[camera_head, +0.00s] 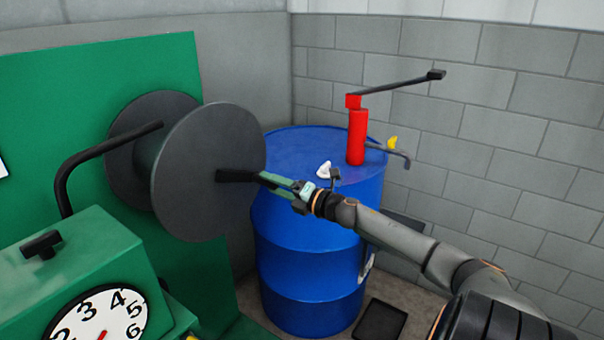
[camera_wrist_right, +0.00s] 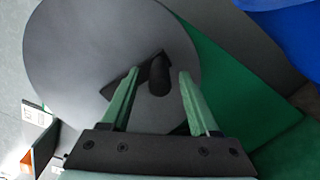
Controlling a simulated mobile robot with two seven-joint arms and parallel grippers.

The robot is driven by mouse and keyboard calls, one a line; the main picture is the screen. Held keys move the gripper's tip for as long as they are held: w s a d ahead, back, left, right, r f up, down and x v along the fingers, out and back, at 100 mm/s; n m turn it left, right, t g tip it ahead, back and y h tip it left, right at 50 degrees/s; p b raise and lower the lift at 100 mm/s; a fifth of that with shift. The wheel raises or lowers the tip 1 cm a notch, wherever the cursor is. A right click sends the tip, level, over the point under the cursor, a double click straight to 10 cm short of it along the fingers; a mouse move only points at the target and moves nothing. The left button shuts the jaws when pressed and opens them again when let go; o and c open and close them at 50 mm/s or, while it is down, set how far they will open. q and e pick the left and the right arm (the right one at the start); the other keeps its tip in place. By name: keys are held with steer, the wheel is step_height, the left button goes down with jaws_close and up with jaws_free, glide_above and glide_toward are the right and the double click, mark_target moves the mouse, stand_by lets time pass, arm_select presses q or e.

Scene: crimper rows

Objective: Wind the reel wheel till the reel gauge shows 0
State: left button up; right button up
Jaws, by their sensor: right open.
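The reel wheel (camera_head: 205,150) is a spool with two large dark grey discs in front of a green panel. A black crank handle (camera_head: 236,176) sticks out from its near disc. My right gripper (camera_head: 265,180) is at this handle. In the right wrist view the handle's round grip (camera_wrist_right: 158,82) lies between the open green fingers, with gaps on both sides. The reel gauge (camera_head: 125,310) is a white dial on a green housing at the bottom left. Digits 2 to 6 show. Part of a red pointer shows, but the picture edge cuts the dial, so its reading cannot be told. My left gripper is out of view.
A blue drum (camera_head: 315,245) stands behind my right gripper. On it are a red pump (camera_head: 357,137) with a long black lever and a small white object (camera_head: 324,169). A bent black bar (camera_head: 95,150) passes beside the reel. A black tray (camera_head: 380,320) lies on the floor.

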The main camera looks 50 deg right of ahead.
steer(key=s+p, duration=0.1)
steer(key=s, duration=0.9)
steer(key=shift+s+d, duration=0.2)
steer(key=shift+d, duration=0.2)
